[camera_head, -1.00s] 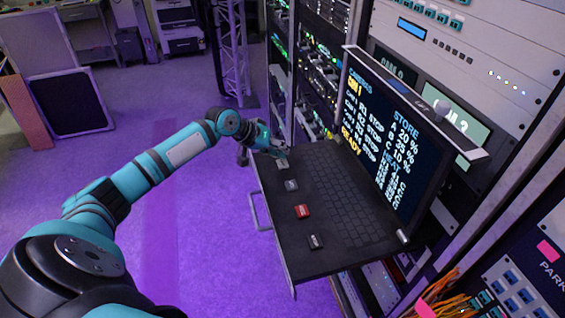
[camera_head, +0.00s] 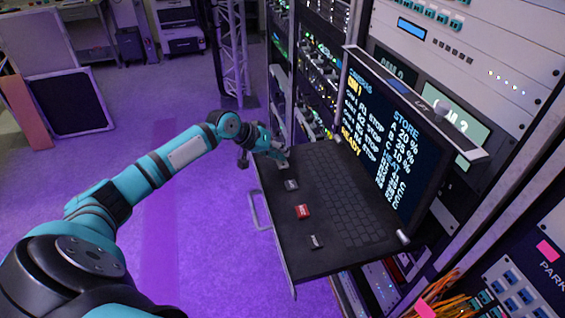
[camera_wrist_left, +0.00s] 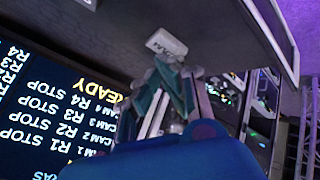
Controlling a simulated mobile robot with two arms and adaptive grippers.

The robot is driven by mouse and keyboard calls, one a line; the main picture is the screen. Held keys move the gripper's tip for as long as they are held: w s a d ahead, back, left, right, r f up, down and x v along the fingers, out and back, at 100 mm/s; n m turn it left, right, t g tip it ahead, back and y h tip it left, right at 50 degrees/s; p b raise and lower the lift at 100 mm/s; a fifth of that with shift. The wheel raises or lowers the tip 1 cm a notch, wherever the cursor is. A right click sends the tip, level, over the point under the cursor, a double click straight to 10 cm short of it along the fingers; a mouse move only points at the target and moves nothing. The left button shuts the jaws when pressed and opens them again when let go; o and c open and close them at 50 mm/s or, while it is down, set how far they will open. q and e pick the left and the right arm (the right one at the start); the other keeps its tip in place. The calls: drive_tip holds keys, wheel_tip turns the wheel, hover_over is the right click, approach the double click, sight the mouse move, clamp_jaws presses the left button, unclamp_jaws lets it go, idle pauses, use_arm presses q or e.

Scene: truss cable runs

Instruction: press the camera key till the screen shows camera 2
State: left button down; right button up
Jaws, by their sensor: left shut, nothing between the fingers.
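The laptop-like console's screen (camera_head: 392,135) shows a yellow line that reads like CAM 1 near its top, several CAM lines marked STOP, and a yellow READY. The left column of the keyboard deck has a pale key (camera_head: 284,165) at its far end; it also shows in the left wrist view (camera_wrist_left: 166,43), its lettering hard to read. My left gripper (camera_head: 283,157) is shut and empty, its fingertips at or just over this pale key; touching cannot be told. In the wrist view, the shut fingers (camera_wrist_left: 170,66) point at the key's edge. My right gripper is not in view.
Nearer on the deck are a grey key (camera_head: 291,184), a red key (camera_head: 302,211) and a dark key (camera_head: 316,241). A drawer handle (camera_head: 257,210) sticks out at the left. Equipment racks (camera_head: 310,60) stand behind. The floor at left is open.

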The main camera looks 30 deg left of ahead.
use_arm(q)
drive_tip(key=shift+f, duration=0.45)
drive_tip(key=shift+r, duration=0.1)
idle(0.4)
drive_tip(key=shift+r+p, duration=0.75)
drive_tip(key=shift+p, duration=0.1)
wheel_tip(320, 180, up, 5)
drive_tip(key=p, duration=0.5)
drive_tip(key=shift+r, duration=0.1)
idle(2.3)
